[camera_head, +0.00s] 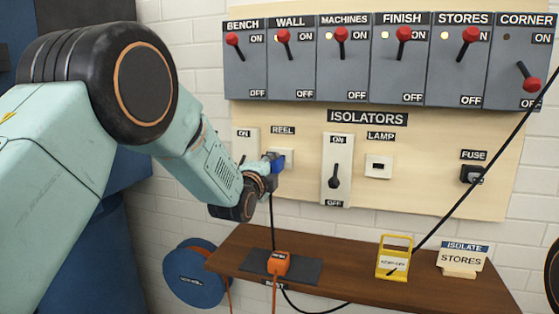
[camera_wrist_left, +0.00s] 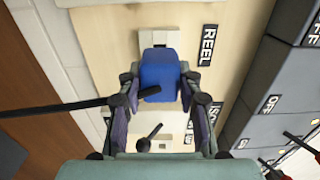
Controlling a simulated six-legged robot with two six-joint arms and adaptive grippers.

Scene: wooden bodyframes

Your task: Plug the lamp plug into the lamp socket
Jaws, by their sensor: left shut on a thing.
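My left gripper (camera_head: 272,167) is shut on a blue plug (camera_head: 277,162) at the white socket labelled REEL (camera_head: 286,156). In the left wrist view the blue plug (camera_wrist_left: 158,75) sits between the two fingers (camera_wrist_left: 157,92), against or just in front of the socket (camera_wrist_left: 158,37); I cannot tell how deep it is. A black cable (camera_head: 272,222) hangs from the plug. The white socket under the LAMP label (camera_head: 378,166) is empty, to the right. The switch beside it (camera_head: 334,177) has its lever down. My right gripper is not in view.
An orange plug (camera_head: 279,263) rests on a dark mat (camera_head: 308,270) on the brown shelf (camera_head: 440,293). A yellow stand (camera_head: 394,257) and a STORES sign (camera_head: 461,258) stand farther right. A black plug (camera_head: 471,174) is at FUSE. A black cable (camera_head: 452,208) crosses the right side.

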